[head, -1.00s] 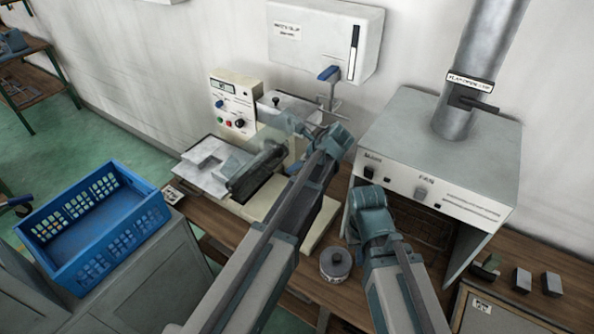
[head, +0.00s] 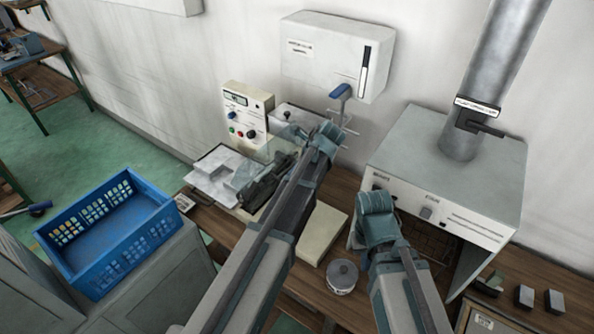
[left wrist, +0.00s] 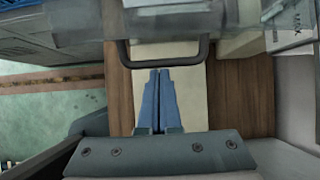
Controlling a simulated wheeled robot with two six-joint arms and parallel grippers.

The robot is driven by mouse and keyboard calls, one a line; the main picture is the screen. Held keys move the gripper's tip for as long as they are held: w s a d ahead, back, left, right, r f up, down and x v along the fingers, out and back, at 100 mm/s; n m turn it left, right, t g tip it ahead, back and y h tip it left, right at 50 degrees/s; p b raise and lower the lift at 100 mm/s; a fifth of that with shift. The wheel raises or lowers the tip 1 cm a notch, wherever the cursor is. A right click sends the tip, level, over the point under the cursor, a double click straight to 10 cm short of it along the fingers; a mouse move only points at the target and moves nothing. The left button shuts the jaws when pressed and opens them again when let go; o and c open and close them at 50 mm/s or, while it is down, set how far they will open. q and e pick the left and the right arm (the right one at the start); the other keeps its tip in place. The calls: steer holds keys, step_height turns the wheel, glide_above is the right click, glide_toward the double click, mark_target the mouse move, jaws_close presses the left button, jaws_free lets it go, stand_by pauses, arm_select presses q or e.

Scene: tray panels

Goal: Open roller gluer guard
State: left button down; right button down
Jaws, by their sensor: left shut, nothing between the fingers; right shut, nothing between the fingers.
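The roller gluer stands on the bench, with a cream control panel (head: 247,110) and dark rollers partly behind my left arm. Its clear guard (head: 268,150) looks lowered over the rollers. In the left wrist view the guard's dark bar handle (left wrist: 165,64) crosses the top, under the see-through guard (left wrist: 185,20). My left gripper (left wrist: 159,72) is shut and empty, its blue fingertips close to the handle; I cannot tell whether they touch. In the head view my left gripper (head: 322,142) is at the gluer. My right gripper (head: 376,205) is in front of the hood, its fingers hidden.
A grey hood (head: 455,165) with a duct stands to the right. A round tin (head: 342,277) sits on the bench between my arms. A blue crate (head: 170,215) is at left. A white wall box (head: 335,55) with a blue lever hangs behind.

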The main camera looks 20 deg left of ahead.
arm_select(q)
steer(key=shift+w+a+r, duration=0.1)
steer(key=shift+a+r, duration=0.15)
arm_select(e)
steer(key=shift+r, duration=0.25)
